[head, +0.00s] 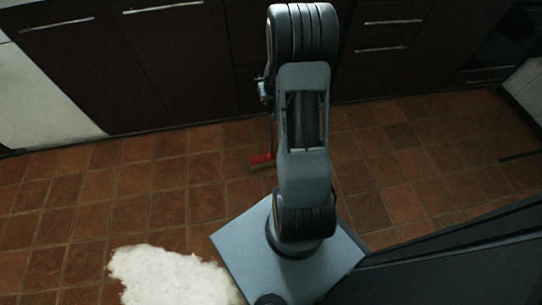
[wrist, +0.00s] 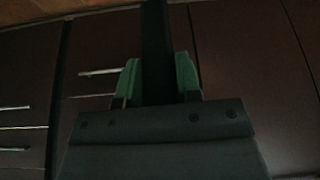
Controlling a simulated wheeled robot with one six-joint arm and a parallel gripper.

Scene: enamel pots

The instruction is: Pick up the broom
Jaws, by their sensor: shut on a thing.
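The broom's red head (head: 262,158) rests low by the tiled floor in the head view, just left of my arm. A thin stretch of its handle rises from it and goes behind my arm. In the wrist view my gripper (wrist: 158,80) has its green finger pads on either side of a dark upright bar, which looks like the broom handle (wrist: 155,35). The gripper is shut on it. In the head view my arm hides most of the gripper and the handle's upper part.
Dark cabinets (head: 120,65) with metal bar handles stand close behind the broom. The brown tiled floor (head: 170,190) is open to the left and right. A white fluffy rug (head: 170,277) lies at the bottom left. A pale panel (head: 40,105) stands at the left.

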